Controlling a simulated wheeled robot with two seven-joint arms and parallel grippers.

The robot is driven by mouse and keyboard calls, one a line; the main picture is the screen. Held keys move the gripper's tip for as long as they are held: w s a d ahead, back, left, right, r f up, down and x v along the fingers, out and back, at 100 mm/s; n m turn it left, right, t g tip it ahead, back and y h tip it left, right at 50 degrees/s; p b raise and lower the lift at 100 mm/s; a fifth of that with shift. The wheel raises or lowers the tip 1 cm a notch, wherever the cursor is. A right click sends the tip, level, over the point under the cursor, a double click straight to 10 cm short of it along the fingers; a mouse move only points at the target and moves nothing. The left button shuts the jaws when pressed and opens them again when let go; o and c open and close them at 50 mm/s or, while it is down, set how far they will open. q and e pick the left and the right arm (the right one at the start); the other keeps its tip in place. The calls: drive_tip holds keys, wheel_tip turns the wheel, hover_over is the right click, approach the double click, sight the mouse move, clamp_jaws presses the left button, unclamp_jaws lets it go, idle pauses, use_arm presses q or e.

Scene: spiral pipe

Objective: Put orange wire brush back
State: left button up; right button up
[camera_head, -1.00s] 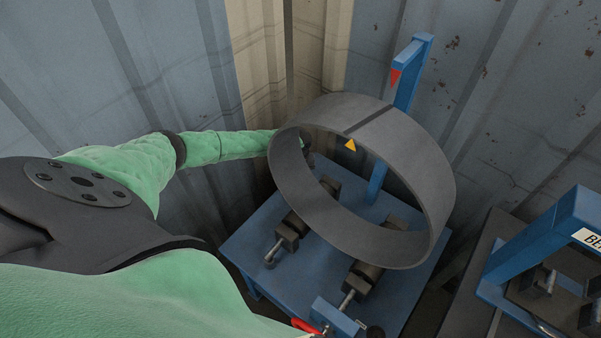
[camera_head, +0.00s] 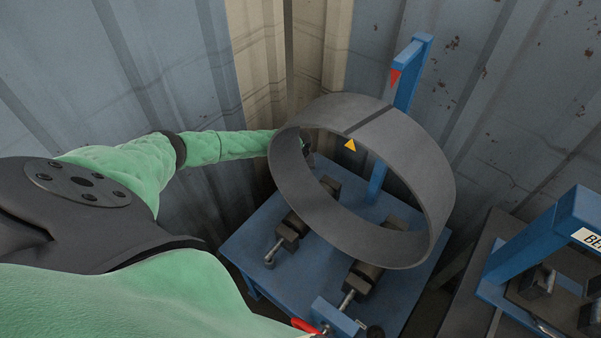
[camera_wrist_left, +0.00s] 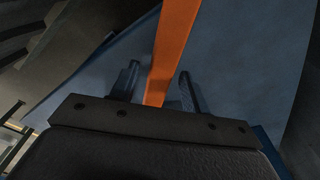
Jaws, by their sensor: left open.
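The orange wire brush shows in the left wrist view as a flat orange strip (camera_wrist_left: 173,42); its bristles are not visible. It runs from the top edge down between the two fingers of my left gripper (camera_wrist_left: 159,72). The gripper is open, with a finger on each side of the strip and gaps visible beside it. In the head view my left arm reaches in from the left to the grey ring's left rim, and its gripper (camera_head: 306,152) is mostly hidden there. The brush cannot be made out in the head view. My right gripper is not in view.
A large grey pipe ring (camera_head: 420,170) with a yellow triangle stands on a blue roller stand (camera_head: 245,240). A blue post (camera_head: 408,80) with a red pointer rises behind it. Another blue frame (camera_head: 535,235) stands at right. Corrugated walls (camera_head: 150,70) close in behind.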

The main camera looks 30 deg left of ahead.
use_arm(q)
drive_tip(key=r+p, duration=0.1)
drive_tip(key=r, duration=0.1)
drive_tip(key=r+p, duration=0.1)
drive_tip(key=r, duration=0.2)
drive_tip(key=r+p, duration=0.1)
drive_tip(key=r, duration=0.1)
drive_tip(key=shift+w+a+r, duration=0.25)
drive_tip(key=r+p, duration=0.1)
drive_tip(key=r, duration=0.1)
drive_tip(key=r+p, duration=0.1)
drive_tip(key=r, duration=0.1)
drive_tip(key=shift+w+a+r, duration=0.15)
drive_tip(key=shift+w+r, duration=0.05)
drive_tip(key=shift+r, duration=0.1)
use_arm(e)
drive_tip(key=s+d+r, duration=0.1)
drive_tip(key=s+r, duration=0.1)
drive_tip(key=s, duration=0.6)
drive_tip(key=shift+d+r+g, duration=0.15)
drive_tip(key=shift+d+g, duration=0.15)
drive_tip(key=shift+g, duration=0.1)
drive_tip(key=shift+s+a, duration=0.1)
